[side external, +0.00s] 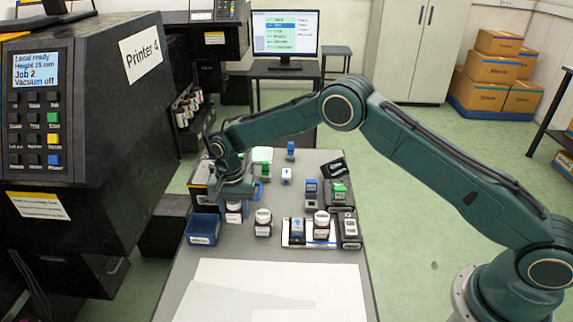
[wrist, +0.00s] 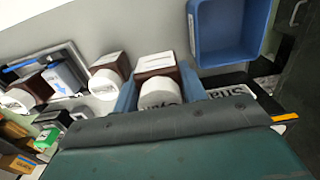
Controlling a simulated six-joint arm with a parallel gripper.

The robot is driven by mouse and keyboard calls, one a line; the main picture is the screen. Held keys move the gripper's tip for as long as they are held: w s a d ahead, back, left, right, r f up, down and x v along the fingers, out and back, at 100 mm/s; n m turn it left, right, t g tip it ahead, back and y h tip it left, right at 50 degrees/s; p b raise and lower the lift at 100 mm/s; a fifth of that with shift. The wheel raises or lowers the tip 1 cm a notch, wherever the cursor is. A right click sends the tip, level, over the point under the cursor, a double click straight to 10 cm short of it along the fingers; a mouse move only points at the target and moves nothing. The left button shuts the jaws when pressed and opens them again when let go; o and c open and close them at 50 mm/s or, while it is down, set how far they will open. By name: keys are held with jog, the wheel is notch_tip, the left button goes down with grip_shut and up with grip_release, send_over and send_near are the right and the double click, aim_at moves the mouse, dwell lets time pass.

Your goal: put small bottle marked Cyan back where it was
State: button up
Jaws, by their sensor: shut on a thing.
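My gripper (side external: 236,200) points down over the left side of the grey table. It is shut on a small dark-red bottle with a white cap (side external: 233,216). In the wrist view this bottle (wrist: 158,92) sits between my blue fingers, and its cap lettering is partly cut off but looks like "Cyan". I cannot tell whether its base touches the table. A similar white-capped bottle (side external: 263,223) stands just to the right, apart from it; it also shows in the wrist view (wrist: 108,76).
A blue bin (side external: 203,230) stands close on the left. Stamps and small boxes stand behind. White sheets (side external: 270,290) cover the front.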

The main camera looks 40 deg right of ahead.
aim_at(236, 221)
jog(key=shift+f, duration=2.1)
jog(key=shift+f, duration=0.1)
jog(key=o, duration=0.7)
notch_tip(236, 221, up, 12)
jog(key=shift+f, duration=0.1)
jog(key=shift+r, duration=0.2)
